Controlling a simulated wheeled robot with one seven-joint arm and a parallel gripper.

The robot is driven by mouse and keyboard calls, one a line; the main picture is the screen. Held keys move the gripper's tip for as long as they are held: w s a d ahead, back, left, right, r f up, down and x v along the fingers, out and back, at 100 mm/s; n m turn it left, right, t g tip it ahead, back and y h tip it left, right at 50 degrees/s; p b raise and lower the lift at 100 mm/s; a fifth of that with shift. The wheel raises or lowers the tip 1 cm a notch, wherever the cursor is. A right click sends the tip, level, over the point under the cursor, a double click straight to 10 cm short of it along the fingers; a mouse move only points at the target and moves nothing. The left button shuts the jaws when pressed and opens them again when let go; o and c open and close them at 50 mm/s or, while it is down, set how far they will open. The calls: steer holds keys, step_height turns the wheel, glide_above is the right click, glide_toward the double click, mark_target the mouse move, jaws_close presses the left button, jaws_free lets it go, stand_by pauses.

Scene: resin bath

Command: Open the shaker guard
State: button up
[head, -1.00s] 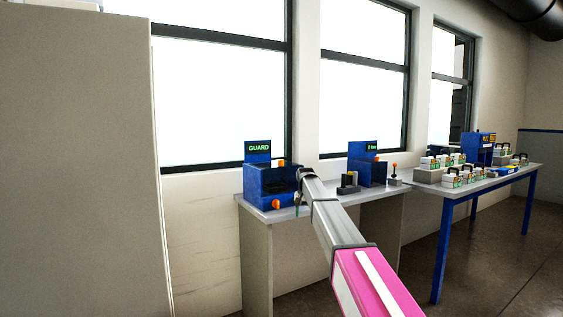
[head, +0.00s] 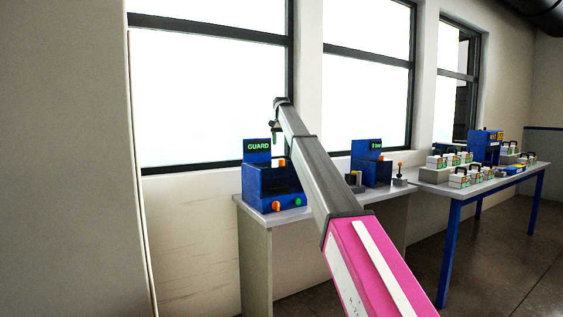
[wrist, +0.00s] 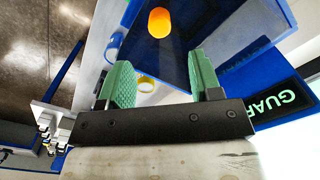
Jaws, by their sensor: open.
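The shaker is a blue box (head: 270,187) with a sign reading GUARD (head: 257,147) at its back, standing on the near bench. An orange knob (head: 282,162) shows at its upper edge, and an orange button (head: 276,206) and a green button (head: 298,201) are on its front. My gripper (head: 274,131) is above the shaker, close to the sign in the picture. In the wrist view its two green fingers (wrist: 161,75) are apart and nothing is held. An orange knob (wrist: 159,22) lies beyond the fingertips, apart from them. Whether the guard is open is not clear.
Right of the shaker stands a second blue device (head: 372,170) with its own sign, beside a small lever unit (head: 400,175). A further table (head: 475,185) bears several white and green boxes. A tall grey panel (head: 60,170) fills the left side.

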mark_target(281, 160)
step_height(281, 160, down, 10)
steer(key=shift+r, duration=0.25)
jaws_close()
steer(key=shift+r, duration=0.1)
